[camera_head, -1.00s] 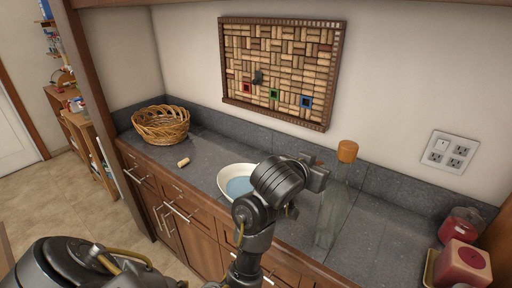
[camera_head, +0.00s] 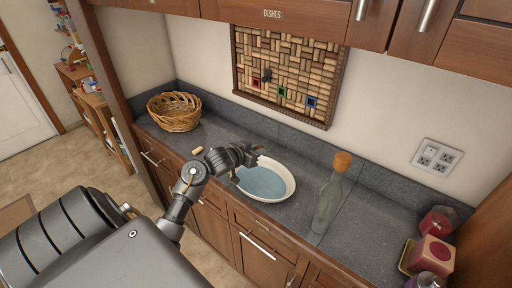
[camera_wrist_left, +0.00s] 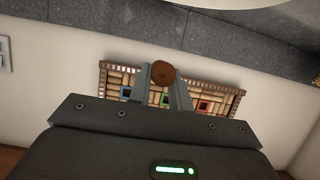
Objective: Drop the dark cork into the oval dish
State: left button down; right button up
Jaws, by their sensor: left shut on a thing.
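My left gripper (camera_head: 250,154) is shut on the dark cork (camera_wrist_left: 163,73), whose round brown end shows between the fingers in the left wrist view. In the head view I cannot make out the cork at the gripper. The oval dish (camera_head: 289,187) is white with a blue inside and lies on the grey counter. My gripper is over its back left rim, apparently above it. A pale strip of what looks like the dish's rim (camera_wrist_left: 235,3) shows at the top of the wrist view. My right gripper is not in view.
A clear bottle (camera_head: 329,205) with an orange-brown stopper stands right of the dish. A pale cork (camera_head: 197,150) lies left of it, near a wicker basket (camera_head: 174,112). Red candles (camera_head: 433,252) stand far right. Counter between bottle and candles is clear.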

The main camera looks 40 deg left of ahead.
pick_arm(q)
jog(key=shift+f, duration=0.45)
notch_tip(320, 180, down, 5)
jog(key=b, duration=0.3)
jog(key=shift+r, duration=0.1)
jog(key=c, duration=1.2)
grip_release()
